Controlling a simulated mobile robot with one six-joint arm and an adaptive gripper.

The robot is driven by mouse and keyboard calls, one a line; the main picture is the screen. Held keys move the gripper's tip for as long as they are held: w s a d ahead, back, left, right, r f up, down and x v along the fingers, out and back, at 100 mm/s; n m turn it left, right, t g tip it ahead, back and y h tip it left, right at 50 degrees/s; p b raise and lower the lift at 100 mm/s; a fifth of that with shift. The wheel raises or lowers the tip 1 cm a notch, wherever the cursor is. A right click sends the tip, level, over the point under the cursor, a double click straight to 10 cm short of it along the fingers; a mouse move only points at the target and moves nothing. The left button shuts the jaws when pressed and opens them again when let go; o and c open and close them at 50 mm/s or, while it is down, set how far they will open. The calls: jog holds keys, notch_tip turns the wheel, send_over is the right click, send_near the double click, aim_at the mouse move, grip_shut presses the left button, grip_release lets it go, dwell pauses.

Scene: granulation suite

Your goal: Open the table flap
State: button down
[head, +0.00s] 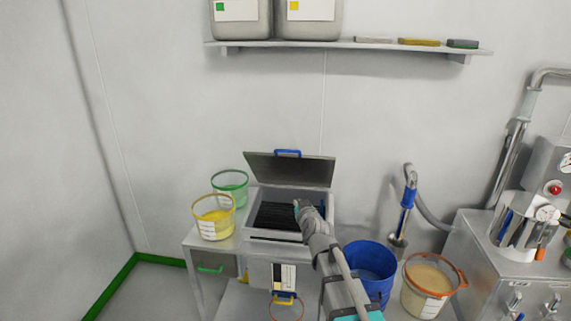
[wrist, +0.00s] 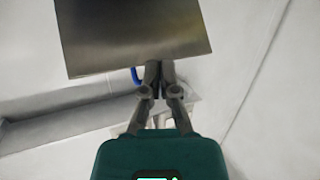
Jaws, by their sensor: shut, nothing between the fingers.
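The table flap (head: 291,170) is a grey metal panel with a blue handle (head: 288,153) on its upper edge. It stands raised at the back of a box-like opening with a dark ribbed inside (head: 275,215). My gripper (head: 297,205) is in front of the flap, over the right part of the opening. In the wrist view the flap (wrist: 135,35) fills the upper part, with the blue handle (wrist: 135,75) partly hidden beside my fingers. My fingers (wrist: 160,68) are together and empty, close to the flap's edge. I cannot tell whether they touch it.
A yellow tub (head: 213,217) and a green-rimmed tub (head: 230,188) stand left of the opening. A blue bucket (head: 368,272) and an orange-rimmed tub (head: 431,285) are right of my arm. A wall shelf (head: 345,45) with containers hangs above.

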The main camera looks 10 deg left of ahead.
jog(key=w+a+r+m+t+h+b, duration=0.2)
jog(key=a+r+m+t+h+b, duration=0.2)
jog(key=t, duration=0.4)
jog(key=shift+w+a+r+m+h+b, duration=0.2)
jog(key=shift+a+m+h+b, duration=0.45)
jog(key=shift+h+b, duration=0.5)
jog(key=shift+w, duration=0.1)
jog(key=p+x, duration=0.6)
jog(key=x, duration=0.8)
jog(key=shift+a+r, duration=0.1)
